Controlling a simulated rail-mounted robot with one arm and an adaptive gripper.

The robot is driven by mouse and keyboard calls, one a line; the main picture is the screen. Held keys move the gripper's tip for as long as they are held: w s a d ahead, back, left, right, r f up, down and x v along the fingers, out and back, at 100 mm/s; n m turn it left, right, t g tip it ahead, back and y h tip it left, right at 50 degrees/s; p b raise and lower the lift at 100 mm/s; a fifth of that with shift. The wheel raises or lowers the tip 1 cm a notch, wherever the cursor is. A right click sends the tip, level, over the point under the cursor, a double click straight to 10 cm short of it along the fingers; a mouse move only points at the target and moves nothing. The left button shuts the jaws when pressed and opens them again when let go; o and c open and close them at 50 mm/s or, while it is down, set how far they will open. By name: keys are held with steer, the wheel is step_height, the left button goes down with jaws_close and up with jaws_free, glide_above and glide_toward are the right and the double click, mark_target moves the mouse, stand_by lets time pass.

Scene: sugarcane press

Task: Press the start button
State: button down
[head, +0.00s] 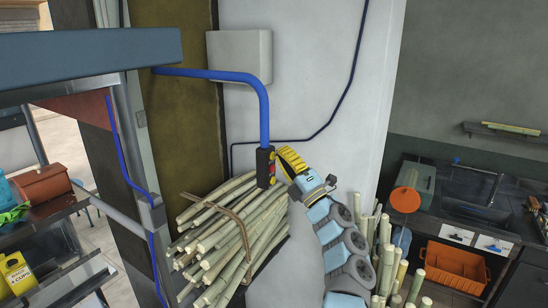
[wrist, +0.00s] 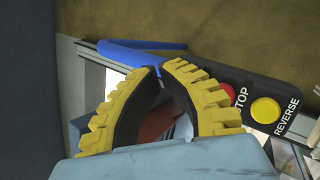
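A black control box (head: 265,168) hangs at the end of a blue cable in the head view. In the wrist view the box (wrist: 285,103) lies tilted at the right, with a red button marked STOP (wrist: 227,91), its label partly covered, and a yellow button marked REVERSE (wrist: 265,110). No start button shows; my right finger covers the box's left part. My gripper (head: 281,152), with yellow ribbed fingers, is just right of the box in the head view. In the wrist view its fingertips (wrist: 162,70) come together with nothing seen between them.
A tied bundle of sugarcane (head: 225,235) lies below the box. The blue cable (head: 264,110) arches above it from a dark beam (head: 90,55) at upper left. Loose canes (head: 390,265) stand at right, before a sink counter (head: 470,205). A pale wall (head: 310,60) is behind.

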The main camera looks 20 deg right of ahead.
steer(key=shift+w+a+b, duration=0.35)
steer(key=shift+b, duration=0.05)
stand_by(0.9)
steer(key=shift+s+d+p, duration=0.4)
steer(key=shift+s+d, duration=0.15)
steer(key=shift+s, duration=0.1)
stand_by(0.3)
steer(key=s+d, duration=0.1)
steer(key=s, duration=0.1)
steer(key=s+d+p, duration=0.1)
steer(key=d, duration=0.1)
steer(key=shift+s+d, duration=0.2)
steer(key=shift+s, duration=0.2)
stand_by(0.5)
